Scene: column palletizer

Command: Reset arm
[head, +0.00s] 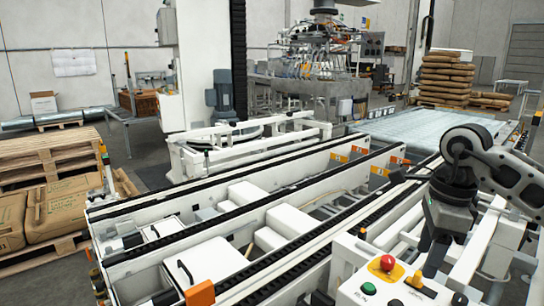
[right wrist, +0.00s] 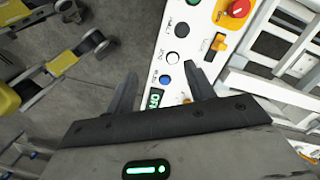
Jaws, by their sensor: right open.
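My right arm comes in from the right in the head view, bent, with its dark gripper (head: 447,215) hanging above the control panel (head: 350,280). In the right wrist view my right gripper (right wrist: 162,90) has its two dark fingers apart with nothing between them. The white control panel (right wrist: 195,40) lies beyond the fingertips. The panel carries a red emergency button (head: 388,263) on yellow, an orange-yellow switch (head: 417,279) and a green button (head: 369,289). A blue button (right wrist: 165,79) shows between the fingers. My left gripper is not in view.
A white conveyor frame with black rails (head: 255,205) fills the middle. Wooden pallets (head: 50,155) and brown sacks (head: 58,208) stand at the left. A stack of sacks (head: 446,75) stands at the back right. Grey floor (right wrist: 75,85) lies left of the panel in the right wrist view.

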